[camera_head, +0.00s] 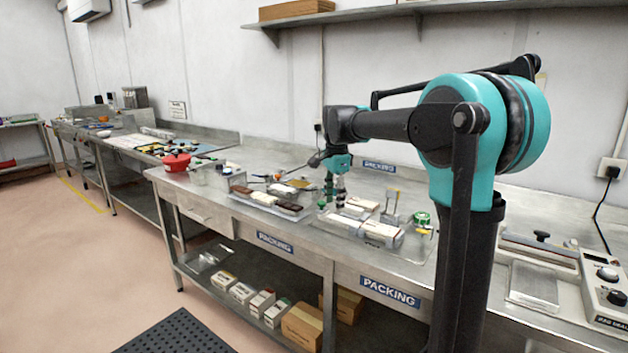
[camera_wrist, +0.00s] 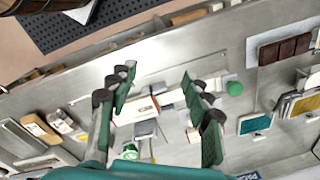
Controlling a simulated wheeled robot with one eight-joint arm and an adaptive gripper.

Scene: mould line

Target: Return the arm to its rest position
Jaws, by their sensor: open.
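My gripper (camera_head: 335,188) hangs from the teal and black arm above the packing bench (camera_head: 270,190), in the middle of the head view. Its fingers point down over the small boxes and trays. In the wrist view, my gripper (camera_wrist: 160,98) shows two dark fingers with green pads spread wide apart. I see nothing held between them. White boxes (camera_wrist: 135,108) lie beyond the fingers on the steel top. The exact height of the fingertips above the boxes is hard to tell.
A tray of brown and white bars (camera_head: 265,200), a tray of white boxes (camera_head: 362,232) and a green-lidded jar (camera_head: 421,219) stand close by. A sealing machine (camera_head: 606,290) stands at right. A shelf (camera_head: 350,17) runs above.

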